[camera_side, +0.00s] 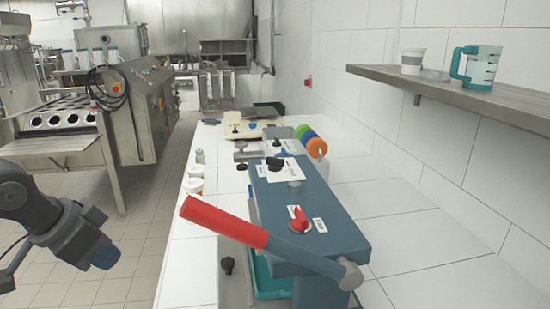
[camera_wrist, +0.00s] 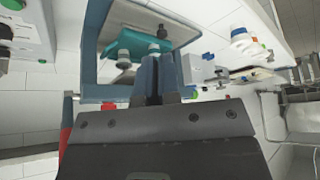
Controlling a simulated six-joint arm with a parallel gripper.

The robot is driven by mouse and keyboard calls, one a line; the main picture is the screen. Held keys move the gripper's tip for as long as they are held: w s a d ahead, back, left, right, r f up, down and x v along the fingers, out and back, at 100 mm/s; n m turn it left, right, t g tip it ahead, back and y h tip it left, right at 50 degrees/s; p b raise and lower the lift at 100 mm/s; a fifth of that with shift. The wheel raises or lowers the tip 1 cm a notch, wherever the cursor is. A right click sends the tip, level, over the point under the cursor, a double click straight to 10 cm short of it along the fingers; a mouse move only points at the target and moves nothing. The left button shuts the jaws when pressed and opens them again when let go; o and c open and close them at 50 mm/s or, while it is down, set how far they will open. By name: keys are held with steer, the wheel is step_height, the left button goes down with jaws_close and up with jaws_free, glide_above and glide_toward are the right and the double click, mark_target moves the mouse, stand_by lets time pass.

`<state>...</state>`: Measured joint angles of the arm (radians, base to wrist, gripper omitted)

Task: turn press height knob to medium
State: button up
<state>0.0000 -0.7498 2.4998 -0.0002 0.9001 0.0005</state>
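A blue press machine (camera_side: 335,236) stands on the white counter. A red knob (camera_side: 299,222) with small white labels beside it sits on its top. A black knob (camera_side: 275,164) is farther back on the top, by a white label. Another black knob (camera_side: 228,265) is low in front of the machine. I cannot tell which of these is the press height knob, and the label print is too small to read. My gripper (camera_side: 105,255) is at the left, off the counter and apart from the machine. The fingers in the wrist view (camera_wrist: 160,80) look close together; whether they are shut is unclear.
A red lever handle (camera_side: 224,222) slants out from the machine towards my gripper. A teal tray (camera_side: 270,279) is under the machine. White cups (camera_side: 194,185) stand at the counter's left edge. A shelf (camera_side: 450,92) on the right wall holds a teal jug (camera_side: 478,66).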

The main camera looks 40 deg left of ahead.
steer(key=shift+o, duration=0.6)
steer(key=shift+w+r, duration=0.2)
steer(key=shift+w, duration=0.05)
steer(key=o, duration=0.5)
steer(key=w+r+m+h, duration=0.1)
steer(key=w+r, duration=0.1)
steer(key=w, duration=0.1)
steer(key=w+r+m+g+h, duration=0.1)
steer(key=w+r, duration=0.1)
steer(key=w, duration=0.1)
steer(key=w+d+r, duration=0.1)
steer(key=w+r, duration=0.1)
steer(key=w, duration=0.1)
steer(key=shift+w+d+m+g+h, duration=0.1)
steer(key=shift+w+m+g+h, duration=0.2)
steer(key=shift+w+m+h, duration=0.1)
steer(key=m+g+h, duration=0.1)
steer(key=m+h, duration=0.5)
steer(key=m, duration=0.1)
glide_toward(274, 158)
steer(key=s+d+r, duration=0.1)
steer(key=s, duration=0.8)
steer(key=w+a+f+m+h, duration=0.35)
steer(key=w+a+m, duration=0.2)
steer(key=w, duration=0.25)
steer(key=shift+h, duration=0.35)
steer(key=x, duration=0.8)
steer(key=w+x, duration=0.1)
steer(key=x, duration=0.4)
steer(key=shift+r, duration=0.3)
